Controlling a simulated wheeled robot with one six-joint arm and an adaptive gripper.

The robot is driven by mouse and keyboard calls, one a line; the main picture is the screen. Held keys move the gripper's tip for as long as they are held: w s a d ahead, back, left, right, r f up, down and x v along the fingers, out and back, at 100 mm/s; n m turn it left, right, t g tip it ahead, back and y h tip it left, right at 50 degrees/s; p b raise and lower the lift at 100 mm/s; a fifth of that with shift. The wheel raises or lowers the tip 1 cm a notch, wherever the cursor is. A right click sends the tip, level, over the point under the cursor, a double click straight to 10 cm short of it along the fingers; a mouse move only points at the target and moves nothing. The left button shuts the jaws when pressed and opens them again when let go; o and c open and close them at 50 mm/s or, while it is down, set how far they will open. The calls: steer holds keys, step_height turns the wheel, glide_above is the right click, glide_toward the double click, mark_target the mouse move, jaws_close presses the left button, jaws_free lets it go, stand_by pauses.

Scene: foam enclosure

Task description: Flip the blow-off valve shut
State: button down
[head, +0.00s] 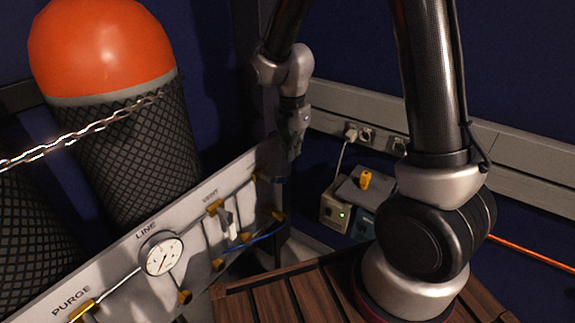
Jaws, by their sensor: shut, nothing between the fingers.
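A pale valve panel (125,281) runs up from the lower left, lettered PURGE, LINE and VENT. A round white gauge (161,255) sits under LINE. No blow-off label is readable, so I cannot tell which is the blow-off valve. My gripper (294,150) points down beside the panel's upper right end, shut and empty. Whether it touches the panel is unclear.
An orange-topped cylinder (104,48) in black netting stands behind the panel, with a chain (90,130) across it. A slatted wooden surface (290,300) lies in front. Small boxes (335,210) and wall sockets (366,136) are on the right. An orange line (530,252) runs at far right.

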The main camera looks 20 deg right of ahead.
mark_target(283, 183)
steer(key=shift+s+a+f, duration=0.25)
steer(key=shift+a+f, duration=0.05)
steer(key=shift+f, duration=0.35)
steer(key=shift+s+a+f, duration=0.2)
steer(key=shift+a+f, duration=0.15)
steer(key=shift+f, duration=0.3)
steer(key=shift+s+a+f, duration=0.25)
steer(key=shift+a+f, duration=0.05)
steer(key=shift+f, duration=0.35)
steer(key=shift+f+g+y, duration=0.4)
steer(key=shift+y, duration=0.1)
steer(key=f+g+y, duration=0.1)
steer(key=y, duration=0.1)
steer(key=a+f+g+y, duration=0.1)
steer(key=f+g+y, duration=0.1)
steer(key=s+f+g+y, duration=0.1)
steer(key=f+g+y, duration=0.1)
steer(key=shift+s+a+y, duration=0.1)
steer(key=shift+a+y, duration=0.2)
steer(key=shift+y, duration=0.1)
steer(key=shift+a, duration=0.15)
steer(key=shift+s+a+f, duration=0.15)
steer(key=shift+s+f, duration=0.1)
